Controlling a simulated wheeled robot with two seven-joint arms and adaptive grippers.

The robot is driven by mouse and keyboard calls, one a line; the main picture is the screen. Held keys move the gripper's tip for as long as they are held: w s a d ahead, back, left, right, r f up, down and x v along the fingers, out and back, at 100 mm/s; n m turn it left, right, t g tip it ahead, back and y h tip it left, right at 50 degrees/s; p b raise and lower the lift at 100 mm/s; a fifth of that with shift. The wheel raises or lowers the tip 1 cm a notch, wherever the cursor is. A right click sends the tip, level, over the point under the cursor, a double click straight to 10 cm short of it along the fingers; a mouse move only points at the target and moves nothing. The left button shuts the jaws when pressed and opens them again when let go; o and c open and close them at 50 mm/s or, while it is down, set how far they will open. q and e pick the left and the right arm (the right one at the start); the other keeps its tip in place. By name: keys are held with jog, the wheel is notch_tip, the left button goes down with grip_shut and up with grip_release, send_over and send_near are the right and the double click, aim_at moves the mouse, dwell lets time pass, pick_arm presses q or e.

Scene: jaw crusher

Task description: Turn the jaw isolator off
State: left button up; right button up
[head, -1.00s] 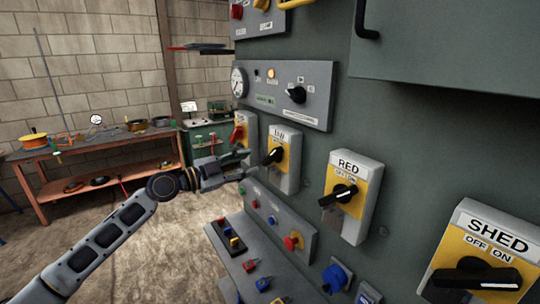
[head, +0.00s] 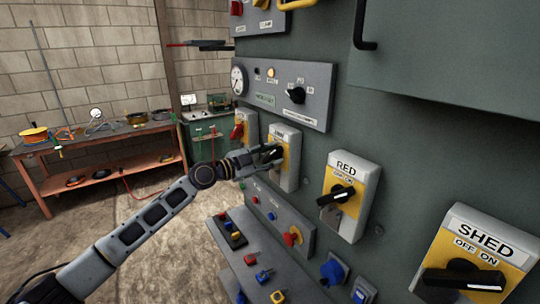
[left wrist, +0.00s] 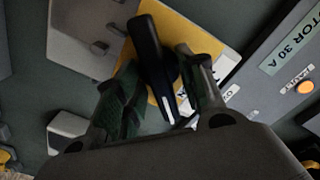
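The jaw isolator (head: 290,143) is a pale grey box with a yellow plate on the green panel, left of the RED isolator. Its black rotary handle (head: 273,153) is partly covered by my left gripper (head: 262,158) in the head view. In the left wrist view the black handle (left wrist: 152,60) stands between the two fingers of my left gripper (left wrist: 158,62), in front of the yellow plate (left wrist: 188,42). The fingers are apart on either side of the handle; whether they touch it is unclear. The handle's exact setting is hard to read. My right gripper is out of view.
The RED isolator (head: 350,190) and SHED isolator (head: 480,255) are to the right. Another isolator with a red handle (head: 238,130) is just left. A gauge panel (head: 285,92) is above, and a sloping control desk (head: 245,265) with buttons lies below. A workbench (head: 95,145) stands at the back left.

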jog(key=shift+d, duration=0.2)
pick_arm(q)
grip_shut()
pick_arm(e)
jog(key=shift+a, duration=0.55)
